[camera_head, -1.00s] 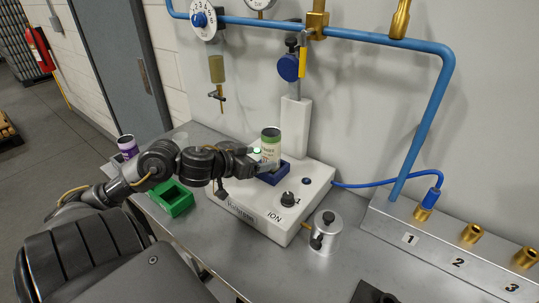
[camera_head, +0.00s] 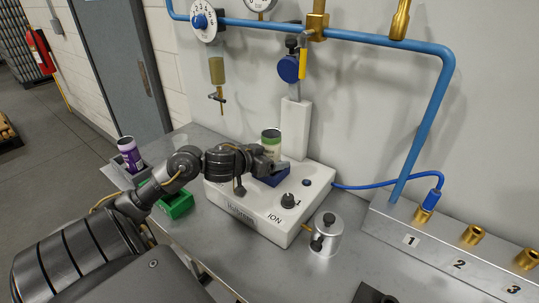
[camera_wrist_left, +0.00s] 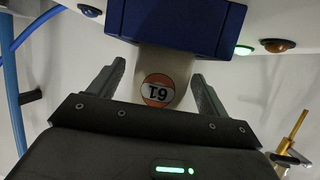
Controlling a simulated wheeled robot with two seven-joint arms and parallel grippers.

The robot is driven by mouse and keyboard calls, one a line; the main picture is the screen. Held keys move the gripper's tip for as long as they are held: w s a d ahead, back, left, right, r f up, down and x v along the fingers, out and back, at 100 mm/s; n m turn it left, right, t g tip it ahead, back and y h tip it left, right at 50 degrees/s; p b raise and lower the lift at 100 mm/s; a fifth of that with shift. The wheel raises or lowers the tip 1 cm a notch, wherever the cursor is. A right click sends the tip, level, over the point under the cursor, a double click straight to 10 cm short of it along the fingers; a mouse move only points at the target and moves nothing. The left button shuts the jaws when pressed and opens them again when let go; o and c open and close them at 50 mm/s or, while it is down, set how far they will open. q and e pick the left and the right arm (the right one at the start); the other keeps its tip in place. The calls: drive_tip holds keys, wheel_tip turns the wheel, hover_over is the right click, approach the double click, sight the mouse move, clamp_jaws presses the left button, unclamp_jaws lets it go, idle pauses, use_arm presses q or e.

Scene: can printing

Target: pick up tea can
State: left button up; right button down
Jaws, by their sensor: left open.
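A can with a green top and pale body (camera_head: 271,138) stands upright in the blue holder (camera_head: 276,181) on the white machine. I cannot read its label to tell if it is the tea can. My left gripper (camera_head: 272,164) is in front of it and hides its lower part. In the left wrist view, the pale can (camera_wrist_left: 165,65), with a round orange and white mark, shows between the spread fingers of my left gripper (camera_wrist_left: 157,82). The blue holder (camera_wrist_left: 180,22) is just beyond. A purple can (camera_head: 129,152) stands at the left of the table. My right gripper is not seen.
A green holder (camera_head: 177,206) sits left of the white machine (camera_head: 272,222). A silver canister (camera_head: 326,237) stands at its right. A white post (camera_head: 296,128) rises behind the can. Blue pipe (camera_head: 425,110) and numbered brass fittings (camera_head: 472,235) are at the right.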

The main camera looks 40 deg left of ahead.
use_arm(q)
drive_tip(key=shift+c, duration=0.3)
drive_tip(key=c, duration=0.9)
drive_tip(key=shift+c, duration=0.4)
drive_tip(key=shift+r, duration=0.45)
wheel_tip(320, 180, up, 2)
drive_tip(key=shift+r+p, duration=0.2)
drive_tip(key=shift+p, duration=0.2)
drive_tip(key=s+r, duration=0.2)
drive_tip(key=s+r+p, duration=0.1)
drive_tip(key=s+r, duration=0.1)
drive_tip(key=s+r+p, duration=0.1)
drive_tip(key=s+r, duration=0.1)
drive_tip(key=s, duration=0.1)
drive_tip(key=shift+d+r, duration=0.4)
drive_tip(key=p, duration=1.2)
approach(267, 140)
drive_tip(key=shift+s+d+r, duration=0.25)
drive_tip(key=shift+s, duration=0.3)
drive_tip(key=shift+s+d+r, duration=0.2)
drive_tip(key=shift+s+d, duration=0.05)
drive_tip(key=shift+s, duration=0.3)
